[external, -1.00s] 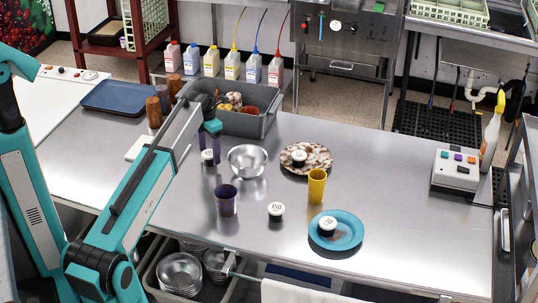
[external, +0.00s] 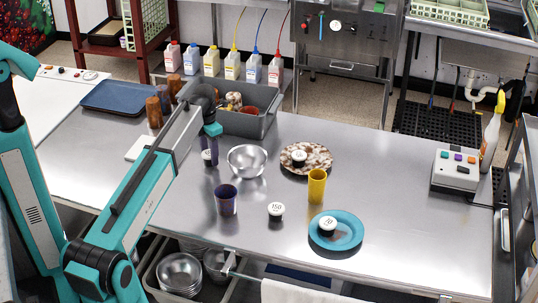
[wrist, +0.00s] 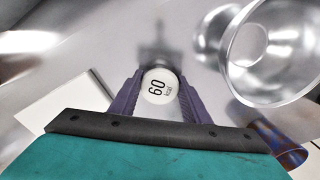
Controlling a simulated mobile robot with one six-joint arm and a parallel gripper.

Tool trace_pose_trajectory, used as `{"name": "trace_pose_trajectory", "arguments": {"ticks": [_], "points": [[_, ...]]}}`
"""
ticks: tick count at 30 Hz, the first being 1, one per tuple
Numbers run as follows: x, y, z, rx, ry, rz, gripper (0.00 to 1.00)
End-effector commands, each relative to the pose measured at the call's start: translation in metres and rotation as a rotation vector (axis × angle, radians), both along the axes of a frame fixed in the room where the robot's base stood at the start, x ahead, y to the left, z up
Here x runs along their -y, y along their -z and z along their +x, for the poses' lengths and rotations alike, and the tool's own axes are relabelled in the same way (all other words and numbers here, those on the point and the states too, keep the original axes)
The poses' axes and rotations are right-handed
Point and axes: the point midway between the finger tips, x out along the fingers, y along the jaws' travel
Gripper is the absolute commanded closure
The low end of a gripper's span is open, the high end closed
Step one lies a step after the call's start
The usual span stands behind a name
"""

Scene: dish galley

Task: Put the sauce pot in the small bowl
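A small sauce pot with a white lid marked 60 stands between the two purple fingers of my gripper (wrist: 160,88) in the wrist view, its lid (wrist: 159,87) filling the gap. The fingers lie close along both sides; I cannot tell if they press on it. The external view shows the same pot (external: 207,157) low at the counter, below my gripper (external: 209,146). A small silver metal bowl (external: 246,161) stands just right of it, upright and apparently empty. The bowl also shows at the upper right of the wrist view (wrist: 284,88).
Other lidded pots sit on the counter (external: 276,211), on a blue plate (external: 347,234) and on a speckled plate (external: 318,161). A yellow cup (external: 317,187) stands between the plates. A grey bin (external: 248,125) is behind.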

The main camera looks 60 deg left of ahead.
Motion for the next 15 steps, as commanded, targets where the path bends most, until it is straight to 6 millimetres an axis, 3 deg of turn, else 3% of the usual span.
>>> {"name": "trace_pose_trajectory", "arguments": {"ticks": [1, 3, 15], "points": [[0.0001, 0.0000, 0.0000, 0.000, 0.000, 0.000, 0.74], [0.0001, -0.0001, 0.0000, 0.000, 0.000, 0.000, 0.84], [-0.0001, -0.0036, 0.0002, 0.000, 0.000, 0.000, 0.84]]}}
